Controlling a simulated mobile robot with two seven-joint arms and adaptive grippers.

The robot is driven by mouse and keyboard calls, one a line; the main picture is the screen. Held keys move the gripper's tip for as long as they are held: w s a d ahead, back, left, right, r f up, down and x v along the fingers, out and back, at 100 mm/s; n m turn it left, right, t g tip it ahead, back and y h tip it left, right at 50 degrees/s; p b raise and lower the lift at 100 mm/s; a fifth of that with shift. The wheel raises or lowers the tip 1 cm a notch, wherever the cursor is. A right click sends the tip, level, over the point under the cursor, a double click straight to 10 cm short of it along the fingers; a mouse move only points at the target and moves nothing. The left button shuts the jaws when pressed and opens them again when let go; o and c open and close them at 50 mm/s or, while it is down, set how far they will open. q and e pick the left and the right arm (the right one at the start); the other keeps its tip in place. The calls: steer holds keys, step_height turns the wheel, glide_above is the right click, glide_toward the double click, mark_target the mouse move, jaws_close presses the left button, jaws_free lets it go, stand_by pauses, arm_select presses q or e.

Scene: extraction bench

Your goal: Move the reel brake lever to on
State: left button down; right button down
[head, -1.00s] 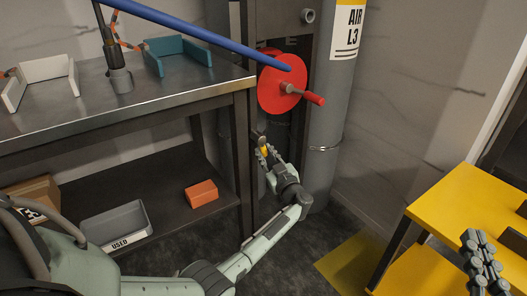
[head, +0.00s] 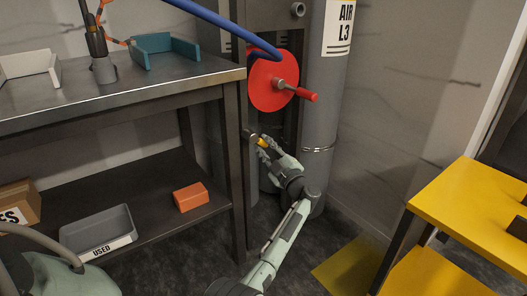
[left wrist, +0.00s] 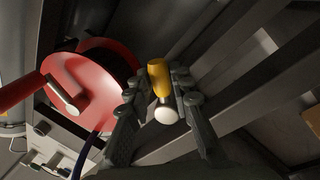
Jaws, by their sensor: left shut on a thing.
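The red hose reel (head: 268,88) with its crank handle (head: 300,92) is mounted between dark posts beside the bench; it also shows at the left of the left wrist view (left wrist: 88,82). Below it is the brake lever with a yellow grip (head: 262,142). In the left wrist view the yellow grip (left wrist: 158,76), with a pale round end, lies between my left fingers. My left gripper (head: 267,147) is shut on this grip. The fingers partly hide the lever in the head view, and I cannot read its on or off position. My right gripper is out of view.
A steel bench (head: 150,92) stands left, with a grey bin (head: 92,226) and an orange block (head: 190,197) on its lower shelf. A grey cylinder (head: 325,110) is right of the reel. A blue hose (head: 215,20) crosses above.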

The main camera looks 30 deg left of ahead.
arm_select(q)
steer(key=shift+r, duration=0.1)
stand_by(0.3)
steer(key=c, duration=1.6)
jaws_free()
steer(key=v, duration=0.7)
steer(key=shift+d, duration=0.3)
